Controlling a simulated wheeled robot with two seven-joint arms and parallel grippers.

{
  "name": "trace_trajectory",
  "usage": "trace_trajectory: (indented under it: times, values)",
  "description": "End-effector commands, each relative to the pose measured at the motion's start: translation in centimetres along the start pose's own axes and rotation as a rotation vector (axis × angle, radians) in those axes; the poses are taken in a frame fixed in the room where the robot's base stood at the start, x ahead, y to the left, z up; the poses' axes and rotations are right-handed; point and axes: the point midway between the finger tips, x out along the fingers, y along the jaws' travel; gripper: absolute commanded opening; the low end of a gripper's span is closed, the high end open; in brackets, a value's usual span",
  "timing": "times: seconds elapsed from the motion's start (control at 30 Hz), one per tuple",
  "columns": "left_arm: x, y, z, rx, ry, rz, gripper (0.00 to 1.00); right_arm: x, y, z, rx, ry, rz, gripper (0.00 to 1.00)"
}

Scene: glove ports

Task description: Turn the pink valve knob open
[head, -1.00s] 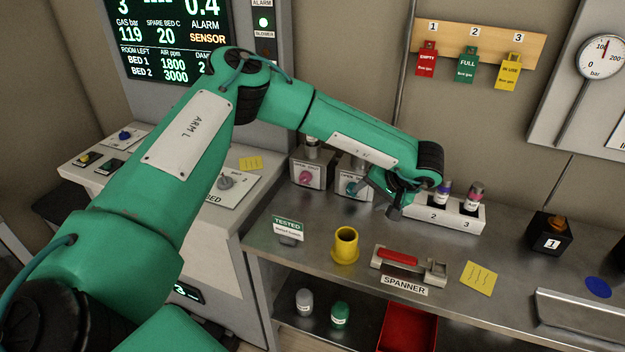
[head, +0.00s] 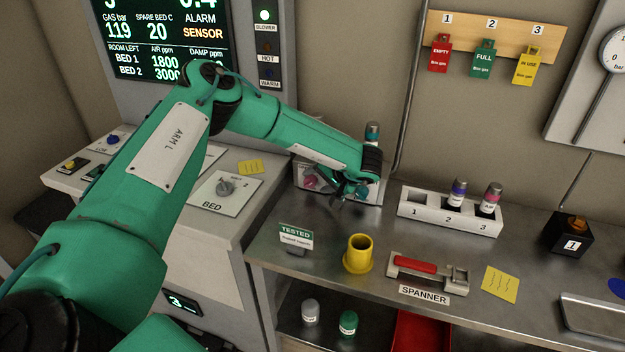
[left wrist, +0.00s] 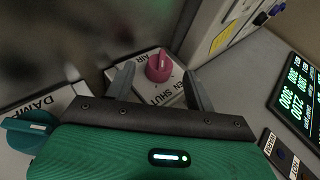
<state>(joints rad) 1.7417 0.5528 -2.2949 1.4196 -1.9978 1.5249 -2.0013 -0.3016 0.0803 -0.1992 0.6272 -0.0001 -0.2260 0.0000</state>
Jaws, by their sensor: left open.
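The pink valve knob (left wrist: 159,66) sits on a white box marked AIR, OPEN and SHUT (left wrist: 160,95) in the left wrist view. In the head view the pink knob (head: 311,182) shows at the left of the valve boxes, partly covered by my left gripper. My left gripper (left wrist: 160,78) is open, with one finger on each side of the pink knob; I cannot tell whether either touches it. The same gripper (head: 340,190) is at the valve boxes in the head view. The teal knob (left wrist: 27,130) on the DAMP box (left wrist: 50,105) is beside it. My right gripper is not in view.
A white rack (head: 415,207) with small cylinders stands right of the valves. A yellow cup (head: 358,254), a TESTED sign (head: 296,237) and a red-handled spanner holder (head: 428,270) are on the bench nearer me. The control desk with the BED knob (head: 226,188) is at left.

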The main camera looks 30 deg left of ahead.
Motion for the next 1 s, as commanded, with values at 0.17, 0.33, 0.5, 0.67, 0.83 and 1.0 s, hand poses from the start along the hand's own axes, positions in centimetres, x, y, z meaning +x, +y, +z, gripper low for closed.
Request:
trace_trajectory:
  times: [0.17, 0.33, 0.5, 0.67, 0.83, 1.0]
  values:
    - [2.4, -0.1, 0.0, 0.0, -0.001, -0.001, 0.55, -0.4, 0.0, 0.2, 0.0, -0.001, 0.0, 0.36]
    - [3.2, -0.1, 0.0, 0.0, 0.0, 0.0, 0.55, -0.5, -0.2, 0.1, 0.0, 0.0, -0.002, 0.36]
    - [3.3, 0.0, 0.0, 0.0, 0.0, 0.0, 0.55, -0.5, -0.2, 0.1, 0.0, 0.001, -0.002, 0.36]
    - [3.2, 0.0, 0.0, 0.0, 0.0, 0.0, 0.39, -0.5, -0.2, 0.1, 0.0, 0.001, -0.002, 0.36]
    - [3.2, 0.0, 0.0, 0.0, 0.0, 0.0, 0.1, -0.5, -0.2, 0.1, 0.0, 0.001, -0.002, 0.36]
    - [3.2, -0.1, 0.0, -0.003, -0.001, 0.007, 0.1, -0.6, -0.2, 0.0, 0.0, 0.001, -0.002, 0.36]
